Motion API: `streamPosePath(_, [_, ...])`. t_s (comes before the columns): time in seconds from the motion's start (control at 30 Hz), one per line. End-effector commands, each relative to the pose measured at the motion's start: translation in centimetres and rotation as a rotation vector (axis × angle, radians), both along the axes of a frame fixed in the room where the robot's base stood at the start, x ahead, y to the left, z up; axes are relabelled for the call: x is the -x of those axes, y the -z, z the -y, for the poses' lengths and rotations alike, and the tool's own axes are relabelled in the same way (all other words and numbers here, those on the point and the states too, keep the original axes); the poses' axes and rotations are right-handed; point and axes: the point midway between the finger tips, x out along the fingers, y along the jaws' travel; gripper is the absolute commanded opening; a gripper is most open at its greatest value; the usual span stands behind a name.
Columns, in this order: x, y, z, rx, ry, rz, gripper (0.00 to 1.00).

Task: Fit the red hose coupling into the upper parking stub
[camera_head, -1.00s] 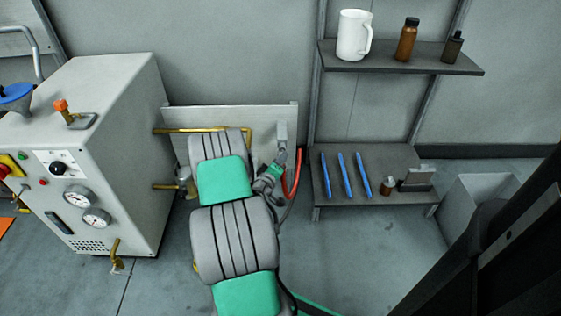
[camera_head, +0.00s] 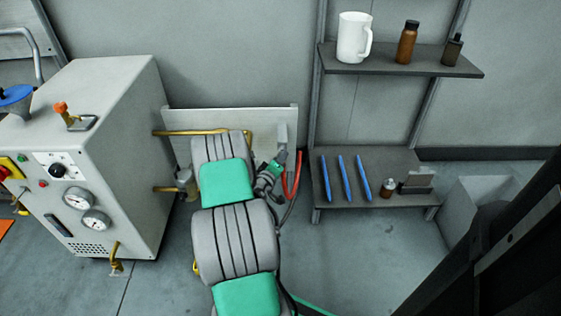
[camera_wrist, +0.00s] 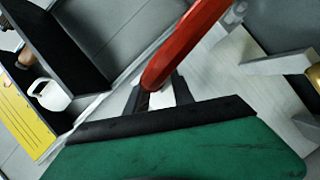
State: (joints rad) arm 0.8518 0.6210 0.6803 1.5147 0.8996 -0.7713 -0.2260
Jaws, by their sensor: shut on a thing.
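My gripper (camera_wrist: 157,96) is shut on the red hose coupling, with its dark fingers on either side of the lower red end (camera_wrist: 158,72) in the wrist view. The red hose runs from there to the upper right. In the head view the red hose (camera_head: 298,176) shows as a thin curve beside my gripper, in front of the pale panel's right end. The coupling's mouth is hidden, and no contact with a stub shows.
The grey machine (camera_head: 125,130) with gauges and brass pipes (camera_head: 205,132) stands left of my arm. A lower shelf (camera_head: 375,160) with blue sticks is close on the right. An upper shelf (camera_head: 400,60) holds a white mug (camera_head: 354,40) and bottles. A pale bin (camera_head: 490,195) stands farther right.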

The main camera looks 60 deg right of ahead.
Motion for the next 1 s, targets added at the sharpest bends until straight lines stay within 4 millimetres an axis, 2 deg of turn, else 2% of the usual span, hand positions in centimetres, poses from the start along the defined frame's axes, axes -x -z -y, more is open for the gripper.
streamPosePath(0.23, [-0.3,-0.1,0.6,0.002,-0.001,0.002,0.0])
streamPosePath(0.27, [-0.3,-0.1,0.6,0.001,-0.002,0.001,0.3])
streamPosePath(0.57, [-0.3,0.0,0.6,0.0,-0.001,0.001,0.54])
streamPosePath(0.83, [-0.3,0.0,0.3,-0.002,-0.001,0.0,0.55])
streamPosePath(1.0, [-0.1,-0.7,-2.1,-0.002,-0.005,-0.003,0.55])
